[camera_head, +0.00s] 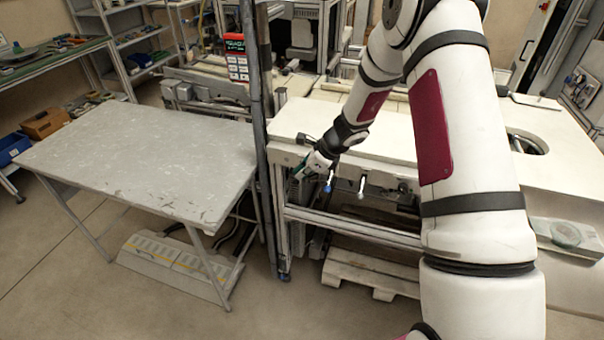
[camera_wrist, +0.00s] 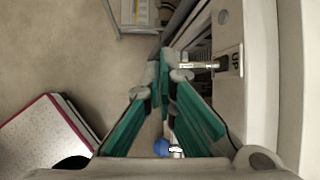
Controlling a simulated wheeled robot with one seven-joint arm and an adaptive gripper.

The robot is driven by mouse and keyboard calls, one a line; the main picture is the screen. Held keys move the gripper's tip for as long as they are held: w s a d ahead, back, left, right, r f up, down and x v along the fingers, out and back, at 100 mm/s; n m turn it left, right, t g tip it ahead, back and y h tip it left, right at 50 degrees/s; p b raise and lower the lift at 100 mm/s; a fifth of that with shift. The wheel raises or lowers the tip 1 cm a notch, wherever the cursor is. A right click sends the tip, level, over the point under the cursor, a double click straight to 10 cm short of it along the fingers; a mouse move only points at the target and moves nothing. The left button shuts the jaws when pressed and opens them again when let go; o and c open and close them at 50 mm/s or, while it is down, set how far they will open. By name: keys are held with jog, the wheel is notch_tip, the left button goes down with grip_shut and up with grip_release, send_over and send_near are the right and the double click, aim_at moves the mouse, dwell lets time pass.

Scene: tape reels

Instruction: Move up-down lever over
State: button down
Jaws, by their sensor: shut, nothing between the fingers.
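A metal lever (camera_wrist: 200,66) sticks out sideways from a plate marked UP (camera_wrist: 232,62) in the wrist view. Its outer end is beside my gripper's fingertips (camera_wrist: 172,75); I cannot tell whether they touch. The fingers are green-padded, shut and empty. In the head view my gripper (camera_head: 300,171) is at the front side of the white bench, and this lever cannot be made out there. A blue-tipped lever (camera_head: 328,187) is just right of the gripper; its blue knob (camera_wrist: 161,147) shows low between the fingers in the wrist view.
A pale-tipped lever (camera_head: 361,189) stands farther right on the same bench front. A dark upright post (camera_head: 258,130) is close left of my gripper, with a grey table (camera_head: 140,155) beyond it. A wooden pallet (camera_head: 370,273) lies under the white bench (camera_head: 390,128).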

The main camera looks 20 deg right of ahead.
jog(key=shift+r, duration=0.7)
jog(key=s+d+r+p, duration=0.1)
jog(key=s+d+r, duration=0.1)
jog(key=s+r, duration=0.7)
jog(key=shift+s+d+r+p, duration=0.25)
jog(key=shift+s+r+p, duration=0.1)
jog(key=shift+r, duration=0.1)
